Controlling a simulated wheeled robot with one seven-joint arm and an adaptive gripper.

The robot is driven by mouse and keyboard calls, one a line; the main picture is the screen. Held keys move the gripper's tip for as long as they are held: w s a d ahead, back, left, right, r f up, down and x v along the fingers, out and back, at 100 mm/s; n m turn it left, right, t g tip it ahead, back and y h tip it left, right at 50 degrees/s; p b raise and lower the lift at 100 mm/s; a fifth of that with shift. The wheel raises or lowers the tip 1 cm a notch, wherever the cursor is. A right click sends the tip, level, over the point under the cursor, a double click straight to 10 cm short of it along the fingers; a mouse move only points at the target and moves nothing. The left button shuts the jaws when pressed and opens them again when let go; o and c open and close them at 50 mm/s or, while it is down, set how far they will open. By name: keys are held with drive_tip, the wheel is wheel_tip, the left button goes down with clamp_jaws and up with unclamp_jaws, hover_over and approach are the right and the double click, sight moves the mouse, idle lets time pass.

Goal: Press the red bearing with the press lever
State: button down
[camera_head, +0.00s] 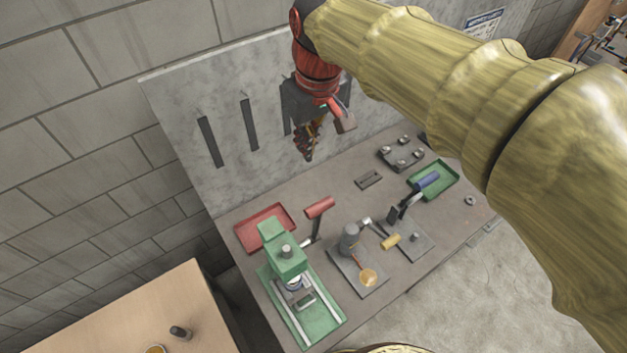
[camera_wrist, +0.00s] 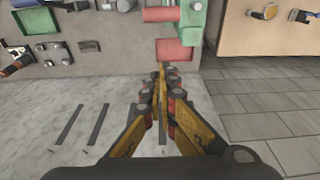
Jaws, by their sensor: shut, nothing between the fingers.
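The green press (camera_head: 285,262) stands at the near left of the workbench. Its lever appears to be the dark bar with a red cylindrical handle (camera_head: 319,207), raised to the right of the press. In the wrist view the green press (camera_wrist: 193,20) is at the top and the red handle (camera_wrist: 158,15) is left of it. I cannot make out a red bearing; a pale round part (camera_head: 293,283) shows under the press head. My gripper (camera_head: 308,157) is high in front of the back panel, apart from the lever. Its fingertips (camera_wrist: 161,70) meet, with nothing between them.
A red tray (camera_head: 252,236) lies behind the press. Right of the press are a plate with a grey cylinder (camera_head: 349,238), a yellow-handled tool (camera_head: 390,241) and a green tray (camera_head: 449,187). Dark strips (camera_head: 209,142) hang on the back panel. A wooden table (camera_head: 110,325) is at left.

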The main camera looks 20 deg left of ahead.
drive_tip(key=shift+f, duration=0.1)
wheel_tip(320, 180, down, 11)
drive_tip(key=s+d+p, duration=0.1)
drive_tip(key=p, duration=0.1)
drive_tip(key=shift+d+f, duration=0.15)
drive_tip(key=shift+d, duration=0.05)
idle(0.3)
drive_tip(key=shift+s+d, duration=0.1)
